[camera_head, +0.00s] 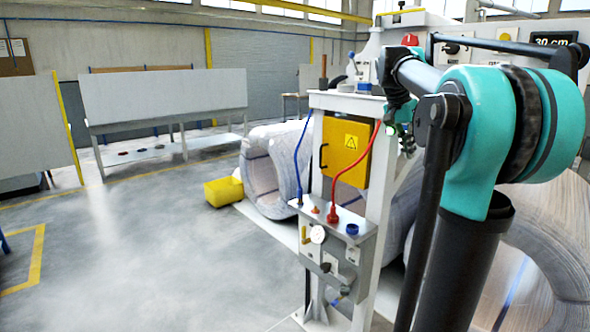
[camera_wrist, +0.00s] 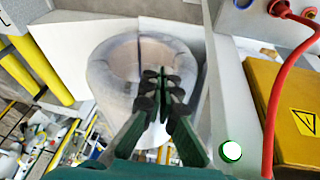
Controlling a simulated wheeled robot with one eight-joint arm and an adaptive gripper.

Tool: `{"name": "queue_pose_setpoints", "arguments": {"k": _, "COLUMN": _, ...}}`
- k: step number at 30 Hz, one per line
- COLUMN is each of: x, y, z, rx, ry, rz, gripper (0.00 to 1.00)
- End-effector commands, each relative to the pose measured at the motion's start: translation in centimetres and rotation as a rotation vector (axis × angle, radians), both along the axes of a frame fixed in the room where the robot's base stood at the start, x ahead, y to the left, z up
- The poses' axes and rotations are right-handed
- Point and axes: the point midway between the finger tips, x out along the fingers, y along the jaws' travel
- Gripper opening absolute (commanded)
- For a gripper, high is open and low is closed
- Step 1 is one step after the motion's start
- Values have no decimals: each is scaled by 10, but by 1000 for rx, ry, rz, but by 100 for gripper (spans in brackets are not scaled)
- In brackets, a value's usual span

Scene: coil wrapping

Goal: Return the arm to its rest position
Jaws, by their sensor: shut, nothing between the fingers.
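My arm reaches in from the right of the head view, its teal joint large in front. My gripper (camera_head: 402,132) hangs beside the white control stand (camera_head: 321,186), just right of the yellow box. Its fingers are small and partly hidden there. In the wrist view the fingers of my gripper (camera_wrist: 162,84) are shut with nothing between them. A pale wrapped coil (camera_wrist: 108,78) lies beyond the fingertips, apart from them.
The yellow box (camera_head: 345,151) with a warning sign and a red hose (camera_head: 358,176) are close to my gripper. Large wrapped coils (camera_head: 268,165) lie behind the stand. A yellow bin (camera_head: 224,191) stands on the floor.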

Motion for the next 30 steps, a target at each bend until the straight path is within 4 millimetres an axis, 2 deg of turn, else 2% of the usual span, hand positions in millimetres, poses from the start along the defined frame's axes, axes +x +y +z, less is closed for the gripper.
{"name": "queue_pose_setpoints", "arguments": {"k": 1, "x": -6, "y": 11, "z": -28, "rx": 14, "ry": 2, "rz": 64, "gripper": 0}}
{"name": "queue_pose_setpoints", "arguments": {"k": 5, "x": -26, "y": 38, "z": -96, "rx": 47, "ry": 2, "rz": 235, "gripper": 0}}
{"name": "queue_pose_setpoints", "arguments": {"k": 8, "x": -48, "y": 58, "z": -149, "rx": 67, "ry": -2, "rz": 365, "gripper": 0}}
{"name": "queue_pose_setpoints", "arguments": {"k": 12, "x": -90, "y": 86, "z": -221, "rx": 87, "ry": -15, "rz": 547, "gripper": 0}}
{"name": "queue_pose_setpoints", "arguments": {"k": 18, "x": -165, "y": 121, "z": -313, "rx": 101, "ry": -44, "rz": 790, "gripper": 0}}
{"name": "queue_pose_setpoints", "arguments": {"k": 21, "x": -199, "y": 133, "z": -346, "rx": 100, "ry": -59, "rz": 885, "gripper": 0}}
{"name": "queue_pose_setpoints", "arguments": {"k": 24, "x": -223, "y": 141, "z": -367, "rx": 98, "ry": -70, "rz": 948, "gripper": 0}}
{"name": "queue_pose_setpoints", "arguments": {"k": 27, "x": -236, "y": 145, "z": -377, "rx": 96, "ry": -76, "rz": 982, "gripper": 0}}
{"name": "queue_pose_setpoints", "arguments": {"k": 30, "x": -239, "y": 146, "z": -380, "rx": 96, "ry": -78, "rz": 994, "gripper": 0}}
